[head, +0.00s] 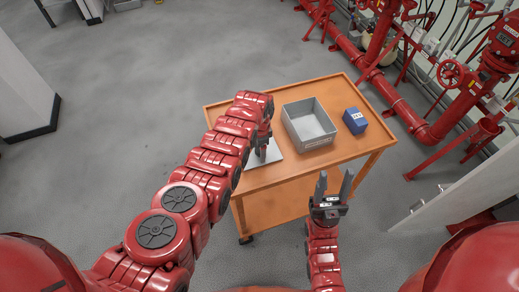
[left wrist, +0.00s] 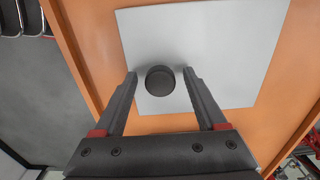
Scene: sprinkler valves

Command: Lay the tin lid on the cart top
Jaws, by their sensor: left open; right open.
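The tin lid is a flat light-grey square plate with a round black knob. It lies on the orange cart top (head: 290,190), and in the head view its visible part (head: 270,159) shows beside my left gripper (head: 262,154). In the left wrist view the lid (left wrist: 225,45) fills the middle, with the knob (left wrist: 160,80) between the fingertips of my open left gripper (left wrist: 160,73). I see gaps between knob and fingers. The open grey tin (head: 308,138) stands to the right of the lid. My right gripper (head: 334,176) is open and empty by the cart's near edge.
A blue box (head: 355,121) stands on the cart right of the tin. The cart has a raised rim. Red pipes and valves (head: 450,75) run along the right side. Grey floor is clear to the left and behind the cart.

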